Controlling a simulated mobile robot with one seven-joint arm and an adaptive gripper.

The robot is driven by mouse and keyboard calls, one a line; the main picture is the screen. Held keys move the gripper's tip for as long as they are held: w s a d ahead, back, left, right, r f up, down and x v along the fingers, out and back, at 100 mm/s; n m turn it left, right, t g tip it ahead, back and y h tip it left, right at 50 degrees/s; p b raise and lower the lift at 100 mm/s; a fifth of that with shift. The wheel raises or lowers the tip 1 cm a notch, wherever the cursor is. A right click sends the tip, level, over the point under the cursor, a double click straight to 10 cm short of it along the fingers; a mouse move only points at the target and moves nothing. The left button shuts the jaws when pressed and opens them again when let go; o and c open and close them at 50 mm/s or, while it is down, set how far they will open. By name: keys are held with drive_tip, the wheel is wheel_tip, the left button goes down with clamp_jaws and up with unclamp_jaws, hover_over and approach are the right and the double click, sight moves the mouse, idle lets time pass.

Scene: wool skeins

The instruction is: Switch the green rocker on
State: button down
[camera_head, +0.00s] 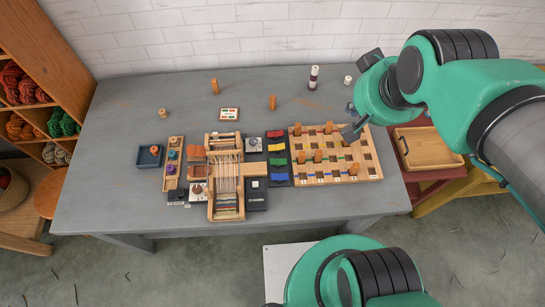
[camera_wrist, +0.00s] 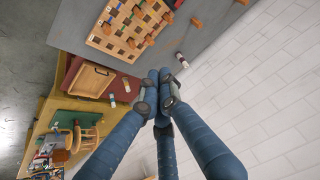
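The green rocker (camera_head: 278,161) is in a vertical column of coloured rockers on a dark panel, left of the pegboard in the head view. It lies between the yellow rocker (camera_head: 276,147) and the blue rocker (camera_head: 279,178); the red rocker (camera_head: 275,134) is at the top. Whether it is on or off is too small to tell. My gripper (camera_head: 352,131) is over the upper right of the pegboard, well right of the rocker. In the wrist view my gripper's blue fingers (camera_wrist: 159,90) come together, with nothing seen between them.
The wooden pegboard (camera_head: 374,171) with several orange pegs lies between my gripper and the rocker panel. A small loom (camera_head: 226,143) stands left of the panel. A dark-and-white spool (camera_head: 314,77) stands at the back. The left part of the grey table (camera_head: 112,150) is clear.

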drive_tip(key=w+a+f+m, duration=0.2)
drive_tip(key=w+f, duration=0.5)
drive_tip(key=w, duration=0.1)
drive_tip(key=m+t+y+p, duration=0.2)
drive_tip(key=m+t+y, duration=0.15)
drive_tip(key=m, duration=0.25)
hover_over(276, 163)
drive_tip(key=d, duration=0.3)
wheel_tip(276, 163, down, 27)
drive_tip(key=shift+f+b, duration=0.2)
drive_tip(key=shift+b, duration=0.15)
drive_tip(key=shift+a+f+b, duration=0.4)
drive_tip(key=shift+f+b, duration=0.65)
drive_tip(key=shift+f, duration=0.3)
drive_tip(key=shift+a+f+b, duration=0.45)
drive_tip(key=shift+f+b, duration=0.65)
drive_tip(key=shift+f, duration=0.3)
drive_tip(key=shift+a+f+b, duration=0.4)
drive_tip(key=shift+f+b, duration=0.65)
drive_tip(key=shift+f, duration=0.3)
drive_tip(key=shift+f, duration=0.2)
drive_tip(key=shift+a+f+b, duration=0.15)
drive_tip(key=shift+f+b, duration=0.05)
drive_tip(key=shift+b, duration=0.25)
